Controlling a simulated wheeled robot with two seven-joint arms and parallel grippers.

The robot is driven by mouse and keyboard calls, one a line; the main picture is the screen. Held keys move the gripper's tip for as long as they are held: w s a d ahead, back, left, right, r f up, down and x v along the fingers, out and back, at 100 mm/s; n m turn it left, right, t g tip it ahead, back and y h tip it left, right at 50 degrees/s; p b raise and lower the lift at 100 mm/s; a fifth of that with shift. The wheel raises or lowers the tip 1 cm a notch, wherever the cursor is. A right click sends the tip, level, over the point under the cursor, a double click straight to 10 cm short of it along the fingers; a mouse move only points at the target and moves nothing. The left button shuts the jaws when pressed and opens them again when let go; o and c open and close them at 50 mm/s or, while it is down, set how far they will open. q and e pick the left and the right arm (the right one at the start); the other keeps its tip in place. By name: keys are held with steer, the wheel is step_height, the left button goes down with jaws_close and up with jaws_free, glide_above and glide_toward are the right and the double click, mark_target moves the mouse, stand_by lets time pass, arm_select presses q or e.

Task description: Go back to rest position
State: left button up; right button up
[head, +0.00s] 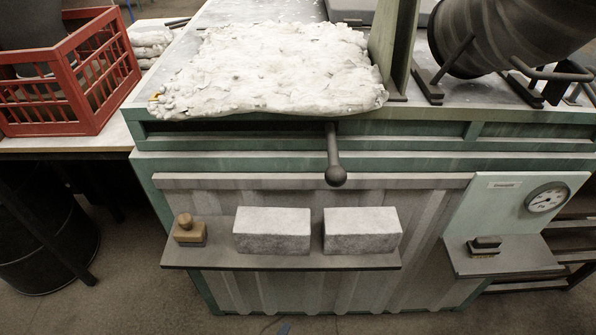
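Neither of my grippers nor my arms shows in the head view. A green metal workbench (420,150) fills the middle of the view. A dark lever with a round knob (334,160) sticks out from its front edge. No ladle can be made out for certain. A dark cylindrical vessel (500,35) lies tilted at the top right, partly cut off by the frame edge.
A shelf (285,262) on the bench front holds two pale blocks (272,231) (362,231) and a small brown stamp-like item (188,231). A red crate (65,85) stands left. A gauge (547,200) is at right.

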arm_select(q)
steer(key=s+a+f+n+g+y, duration=0.1)
steer(key=s+a+f+n+g, duration=0.1)
steer(key=s+a+f+n, duration=0.4)
steer(key=s+a+f+n+g+y, duration=0.1)
steer(key=s+a+f+n, duration=0.5)
steer(key=f+n, duration=0.6)
steer(key=shift+a+f+n+g, duration=0.3)
steer(key=shift+a+n+g, duration=0.1)
steer(key=shift+a+g, duration=0.2)
